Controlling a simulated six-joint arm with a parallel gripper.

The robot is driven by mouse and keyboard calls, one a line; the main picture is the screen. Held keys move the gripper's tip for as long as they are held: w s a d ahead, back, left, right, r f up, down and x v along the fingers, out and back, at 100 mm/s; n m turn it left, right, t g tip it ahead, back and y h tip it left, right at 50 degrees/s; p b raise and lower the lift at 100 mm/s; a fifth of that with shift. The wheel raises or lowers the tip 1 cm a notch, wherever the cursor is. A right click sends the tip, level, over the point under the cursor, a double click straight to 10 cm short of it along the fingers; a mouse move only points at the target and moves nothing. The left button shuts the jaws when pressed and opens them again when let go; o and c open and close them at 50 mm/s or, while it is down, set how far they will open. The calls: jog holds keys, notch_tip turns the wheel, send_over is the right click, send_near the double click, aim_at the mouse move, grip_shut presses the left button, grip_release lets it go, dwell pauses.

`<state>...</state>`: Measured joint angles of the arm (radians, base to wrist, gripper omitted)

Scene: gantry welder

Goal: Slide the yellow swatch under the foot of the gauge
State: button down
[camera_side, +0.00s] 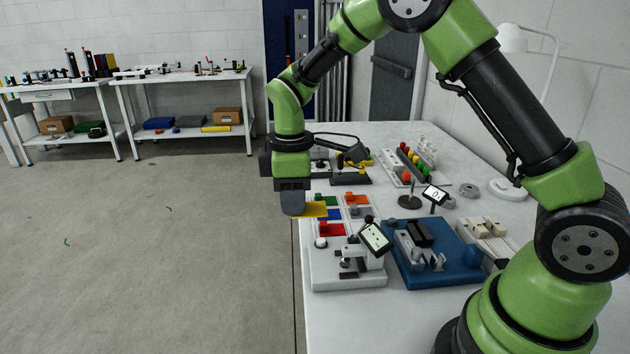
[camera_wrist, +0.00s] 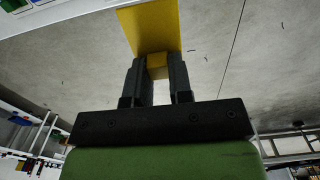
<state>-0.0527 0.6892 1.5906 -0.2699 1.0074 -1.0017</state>
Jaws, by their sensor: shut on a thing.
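My gripper (camera_side: 294,205) is shut on the yellow swatch (camera_side: 315,210), holding it by a small raised block. The swatch lies roughly flat and points right, over the table's left edge near the colour swatches. In the wrist view, the yellow swatch (camera_wrist: 150,28) extends beyond the fingers (camera_wrist: 157,75), with its block between them. What appears to be the gauge (camera_side: 346,268) is a white-based device with a tilted display (camera_side: 376,237), at the front left of the table. Its foot (camera_side: 354,259) is small in view; the gap under it cannot be made out.
Red (camera_side: 332,230), blue (camera_side: 334,215), green (camera_side: 326,200) and orange (camera_side: 356,199) swatches lie behind the gauge. A blue-based fixture (camera_side: 438,262) stands right of it. A second small display (camera_side: 435,195) stands farther back. Open floor lies left of the table.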

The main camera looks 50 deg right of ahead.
send_near(328, 266)
jog(key=w+a+f, duration=0.4)
jog(key=f, duration=0.3)
jog(key=shift+a, duration=0.15)
jog(key=shift+w, duration=0.1)
jog(key=shift+s+d+f, duration=0.15)
jog(key=shift+s+d, duration=1.95)
jog(key=shift+d, duration=0.05)
dwell(1.7)
jog(key=c, duration=0.9)
grip_release()
jog(key=shift+c, duration=0.2)
notch_tip(328, 266, up, 10)
